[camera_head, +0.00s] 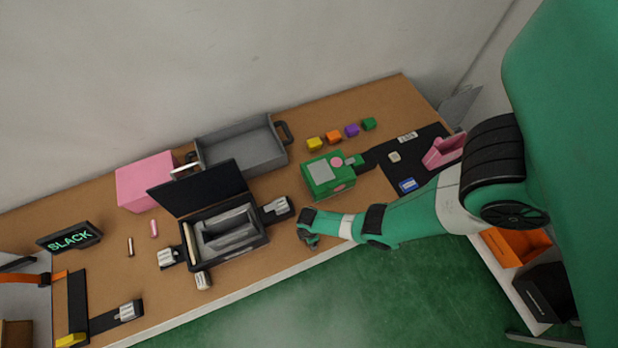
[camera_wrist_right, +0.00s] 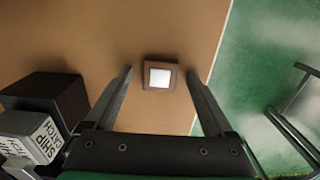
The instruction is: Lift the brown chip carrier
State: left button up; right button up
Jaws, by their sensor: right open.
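The brown chip carrier (camera_wrist_right: 149,86) is a small square brown frame with a white square chip (camera_wrist_right: 159,77) in its middle. It lies flat on the brown tabletop in the right wrist view, close to the table edge. My right gripper (camera_wrist_right: 160,80) is open above it, with one finger on each side and gaps between the fingers and the carrier. In the head view my right gripper (camera_head: 308,240) is low over the table's front edge, and I cannot make out the carrier there. My left gripper is not in view.
A black open case (camera_head: 232,251) with labelled latches stands left of my right gripper; a latch block (camera_wrist_right: 38,137) shows in the wrist view. A green device (camera_head: 318,186), a grey tray (camera_head: 238,148) and a pink box (camera_head: 142,180) stand farther back. Green floor (camera_wrist_right: 262,60) lies beyond the edge.

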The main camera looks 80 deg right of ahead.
jog(key=shift+r, duration=0.1)
grip_shut()
dwell(0.3)
